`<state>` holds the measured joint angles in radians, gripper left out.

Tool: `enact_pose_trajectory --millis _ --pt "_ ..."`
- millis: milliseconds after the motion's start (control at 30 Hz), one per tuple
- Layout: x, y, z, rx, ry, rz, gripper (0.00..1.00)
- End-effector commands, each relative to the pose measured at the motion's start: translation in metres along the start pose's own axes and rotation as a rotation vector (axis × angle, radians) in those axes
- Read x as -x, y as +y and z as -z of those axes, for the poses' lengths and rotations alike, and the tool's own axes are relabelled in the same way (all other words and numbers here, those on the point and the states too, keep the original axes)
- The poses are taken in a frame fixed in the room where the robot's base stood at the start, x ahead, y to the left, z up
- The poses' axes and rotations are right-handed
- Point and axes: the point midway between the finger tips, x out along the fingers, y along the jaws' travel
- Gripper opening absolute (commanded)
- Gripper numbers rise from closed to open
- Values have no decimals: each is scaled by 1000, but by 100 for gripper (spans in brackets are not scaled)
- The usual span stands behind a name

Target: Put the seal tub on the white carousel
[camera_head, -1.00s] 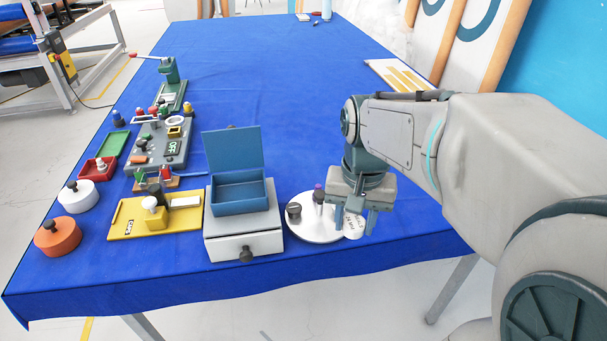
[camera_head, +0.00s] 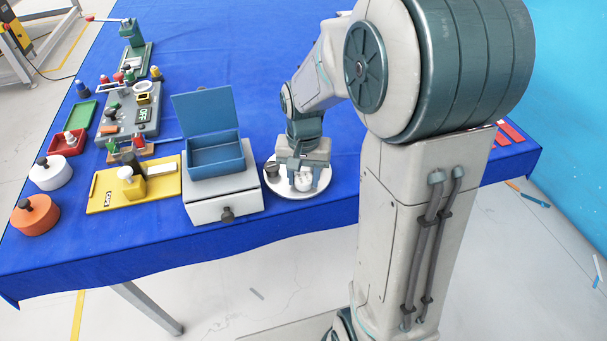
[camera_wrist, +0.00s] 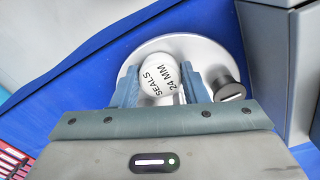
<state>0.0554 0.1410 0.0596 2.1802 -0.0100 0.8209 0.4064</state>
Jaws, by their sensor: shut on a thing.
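The seal tub (camera_wrist: 158,82) is white with "SEALS 24 MM" on it. My gripper (camera_wrist: 163,88) is shut on it, one blue-grey finger on each side. The white carousel (camera_wrist: 203,52) is a round disc under the tub. In the head view my gripper (camera_head: 304,180) points down over the carousel (camera_head: 287,192), with the tub (camera_head: 303,183) between its fingers. I cannot tell whether the tub's base touches the disc. A dark knob-like piece (camera_wrist: 231,92) stands on the disc beside the right finger.
A grey drawer unit (camera_head: 222,197) with an open blue box (camera_head: 215,158) stands close left of the carousel. A yellow board (camera_head: 110,190), an orange tub (camera_head: 36,215) and a white tub (camera_head: 50,174) lie further left. The blue cloth's front edge is near the carousel.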

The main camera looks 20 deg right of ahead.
Motion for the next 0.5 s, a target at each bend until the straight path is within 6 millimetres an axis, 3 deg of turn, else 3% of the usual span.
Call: enact_pose_trajectory --millis 400,433,500 --pt "-7 0 0 0 1 0 18" --pt "-6 0 0 0 1 0 45" --pt "-6 0 0 0 1 0 62"
